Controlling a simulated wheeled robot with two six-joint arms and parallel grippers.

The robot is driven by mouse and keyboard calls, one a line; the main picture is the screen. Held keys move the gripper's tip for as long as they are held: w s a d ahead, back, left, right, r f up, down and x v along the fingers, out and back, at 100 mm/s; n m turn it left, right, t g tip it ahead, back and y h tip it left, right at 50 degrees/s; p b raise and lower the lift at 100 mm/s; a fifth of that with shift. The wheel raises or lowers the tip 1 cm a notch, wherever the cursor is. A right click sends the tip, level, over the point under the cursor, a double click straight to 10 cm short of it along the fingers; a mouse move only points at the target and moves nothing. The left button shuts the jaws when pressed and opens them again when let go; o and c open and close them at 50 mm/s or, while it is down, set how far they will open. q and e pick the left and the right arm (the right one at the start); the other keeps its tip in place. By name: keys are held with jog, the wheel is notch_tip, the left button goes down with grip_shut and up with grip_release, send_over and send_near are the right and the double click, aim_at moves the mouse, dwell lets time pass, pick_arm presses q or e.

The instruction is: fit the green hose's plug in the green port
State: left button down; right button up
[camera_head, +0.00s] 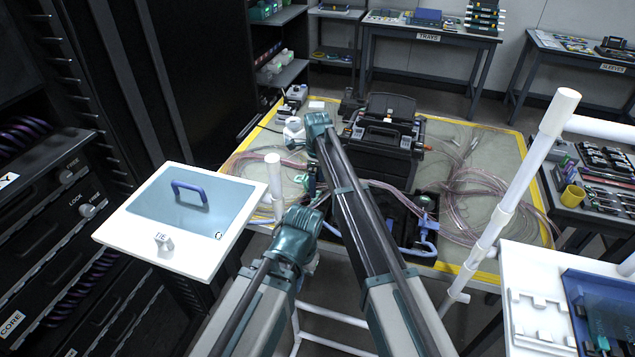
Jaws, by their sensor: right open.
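My left gripper (310,264) is mostly hidden behind its own teal wrist, low in the middle of the head view; its fingers cannot be made out. My right arm reaches farther over the table, and its gripper (312,186) hangs below the teal joint, small and partly covered by the arm; it is open. A small green part (300,179) shows just left of it; I cannot tell whether it is the plug or the port. The green hose cannot be told apart from the pale pinkish tubing coils (478,200).
A black splicing machine (385,140) stands on the yellow-edged table (510,150), with a black tray (408,222) before it. A white panel with a blue handle (190,190) is at left. A white post (515,185) and white board (535,310) are at right.

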notch_tip(320, 180, up, 10)
jog(key=p, duration=0.8)
jog(key=shift+s+a+p, duration=0.15)
jog(key=shift+s+p, duration=0.15)
jog(key=shift+f, duration=0.1)
jog(key=s+d+n, duration=0.9)
jog(key=s+n, duration=0.1)
jog(key=s, duration=0.5)
jog(key=s+d+n, duration=1)
jog(key=s+n, duration=0.1)
jog(key=s, duration=0.4)
jog(key=s+a+n+h, duration=0.1)
jog(key=s+a+n, duration=0.3)
jog(key=a, duration=0.7)
jog(key=shift+s, duration=0.9)
